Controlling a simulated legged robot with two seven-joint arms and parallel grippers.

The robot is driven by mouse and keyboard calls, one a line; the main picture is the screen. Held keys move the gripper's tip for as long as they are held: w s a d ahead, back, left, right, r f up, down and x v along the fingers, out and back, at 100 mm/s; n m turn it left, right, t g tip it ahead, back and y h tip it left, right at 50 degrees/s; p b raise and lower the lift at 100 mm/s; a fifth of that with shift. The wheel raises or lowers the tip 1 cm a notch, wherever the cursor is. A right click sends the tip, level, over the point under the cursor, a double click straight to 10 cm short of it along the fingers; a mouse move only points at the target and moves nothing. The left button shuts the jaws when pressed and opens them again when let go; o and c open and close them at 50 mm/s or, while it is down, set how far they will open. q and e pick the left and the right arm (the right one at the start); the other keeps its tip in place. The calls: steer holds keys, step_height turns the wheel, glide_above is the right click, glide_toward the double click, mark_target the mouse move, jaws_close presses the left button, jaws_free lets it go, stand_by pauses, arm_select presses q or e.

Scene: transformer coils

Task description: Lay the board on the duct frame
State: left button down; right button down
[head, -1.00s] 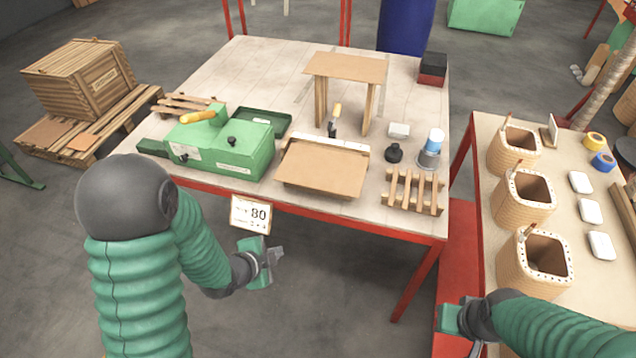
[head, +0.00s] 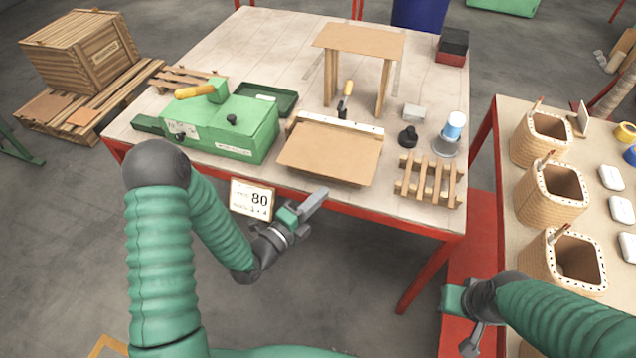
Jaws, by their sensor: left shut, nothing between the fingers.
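A flat brown board (head: 330,155) lies on a low holder with a pale back rail (head: 338,123), near the front edge of the table. A slatted wooden frame (head: 430,184), which looks like the duct frame, lies to its right with nothing on it. My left gripper (head: 318,199) is shut and empty, just in front of the table's front edge, below the board in the picture and apart from it. My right gripper (head: 471,342) is low at the bottom, between the tables. Its fingers point down and show too little to tell their state.
A green machine (head: 235,130) stands left of the board. A wooden stand (head: 360,40), a dark knob (head: 408,137) and a cup with a blue lid (head: 450,130) are behind the frame. A sign (head: 251,199) hangs at the table edge. Several woven coils (head: 552,195) stand on the right table.

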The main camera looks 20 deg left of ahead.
arm_select(q)
steer(key=w, duration=0.2)
steer(key=w+a, duration=0.1)
steer(key=shift+w+a, duration=0.15)
steer(key=shift+w, duration=0.2)
steer(key=shift+w+a+b, duration=0.2)
steer(key=shift+w+b, duration=0.05)
steer(key=shift+w, duration=0.2)
steer(key=shift+w+a+b, duration=0.2)
steer(key=shift+w+b, duration=0.05)
steer(key=shift+w, duration=0.2)
